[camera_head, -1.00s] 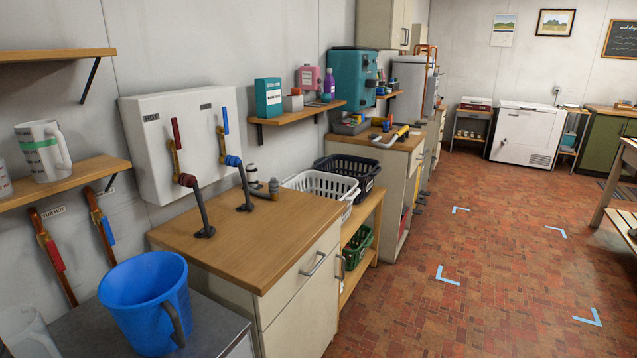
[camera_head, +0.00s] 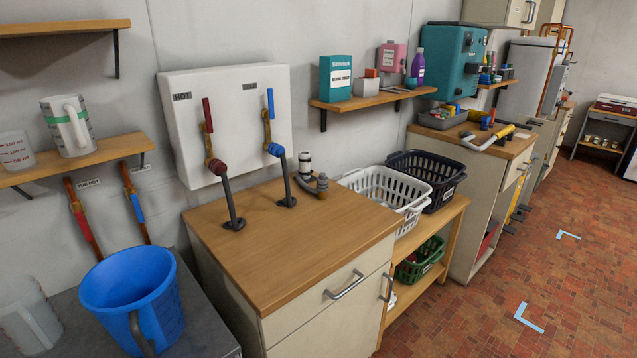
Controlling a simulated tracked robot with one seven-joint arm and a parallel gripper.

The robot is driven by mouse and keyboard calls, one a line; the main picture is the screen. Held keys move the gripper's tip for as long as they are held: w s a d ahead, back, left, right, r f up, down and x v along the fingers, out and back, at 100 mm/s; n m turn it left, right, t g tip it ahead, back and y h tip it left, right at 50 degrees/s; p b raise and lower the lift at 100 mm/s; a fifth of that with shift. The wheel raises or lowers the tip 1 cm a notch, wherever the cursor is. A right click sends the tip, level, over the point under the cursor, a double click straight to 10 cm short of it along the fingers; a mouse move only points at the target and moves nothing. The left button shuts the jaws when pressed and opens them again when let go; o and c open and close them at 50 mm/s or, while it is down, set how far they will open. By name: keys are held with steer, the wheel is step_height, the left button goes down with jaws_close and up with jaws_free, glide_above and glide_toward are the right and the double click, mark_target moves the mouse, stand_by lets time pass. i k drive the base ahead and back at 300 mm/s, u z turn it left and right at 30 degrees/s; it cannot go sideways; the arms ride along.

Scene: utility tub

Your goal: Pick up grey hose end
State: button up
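On the wooden counter (camera_head: 300,240), a short dark grey curved hose piece (camera_head: 305,188) lies near the back edge. An upright brownish-grey fitting (camera_head: 322,184) stands at its right end. Which part is the named hose end is too small to tell. Two other dark grey hoses run from the valves on the white wall panel (camera_head: 228,118) down to round collars on the counter: the left hose (camera_head: 230,203) under the red-handled valve, the right hose (camera_head: 287,178) under the blue-handled one. My gripper is not in view.
A white-and-black cylinder (camera_head: 305,163) stands behind the hose piece. A white basket (camera_head: 385,192) and a black basket (camera_head: 430,172) sit to the right. A blue jug (camera_head: 130,295) stands front left on a lower grey surface. The counter's front is clear, with open floor at right.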

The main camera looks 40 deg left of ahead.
mark_target(321, 181)
steer(key=u, duration=0.4)
steer(key=i, duration=1)
steer(key=u, duration=0.7)
steer(key=i, duration=0.35)
steer(key=u, duration=0.25)
steer(key=k, duration=0.9)
steer(key=u, duration=0.15)
steer(key=i, duration=0.95)
steer(key=z, duration=0.05)
